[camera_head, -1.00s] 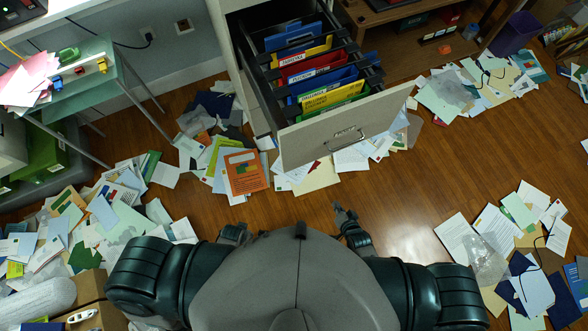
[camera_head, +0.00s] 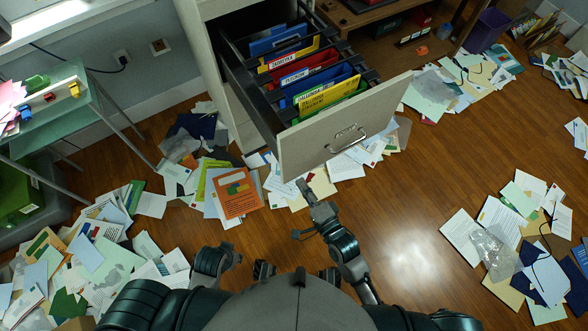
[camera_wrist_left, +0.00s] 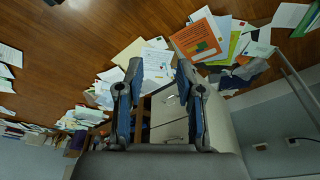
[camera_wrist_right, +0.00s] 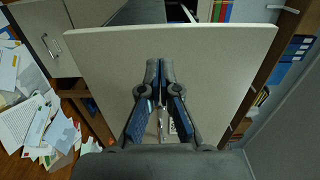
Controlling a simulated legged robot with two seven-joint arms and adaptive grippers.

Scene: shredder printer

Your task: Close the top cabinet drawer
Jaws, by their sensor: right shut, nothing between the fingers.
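The top cabinet drawer (camera_head: 340,128) is pulled far out of the pale cabinet (camera_head: 200,40), with its metal handle (camera_head: 348,140) on the front panel. Coloured hanging folders (camera_head: 305,75) fill it. My right gripper (camera_head: 305,187) is shut and empty, just below and in front of the drawer's left lower edge, apart from it in the head view. In the right wrist view its fingers (camera_wrist_right: 159,65) overlap a pale panel (camera_wrist_right: 210,60); contact cannot be told. My left gripper is low near my body in the head view; in the left wrist view its fingers (camera_wrist_left: 159,70) are open and empty.
Loose papers and an orange booklet (camera_head: 237,193) litter the floor below the drawer. A glass side table (camera_head: 50,110) stands at the left. A wooden shelf (camera_head: 390,20) stands right of the cabinet. Bare wooden floor (camera_head: 400,230) lies to the right.

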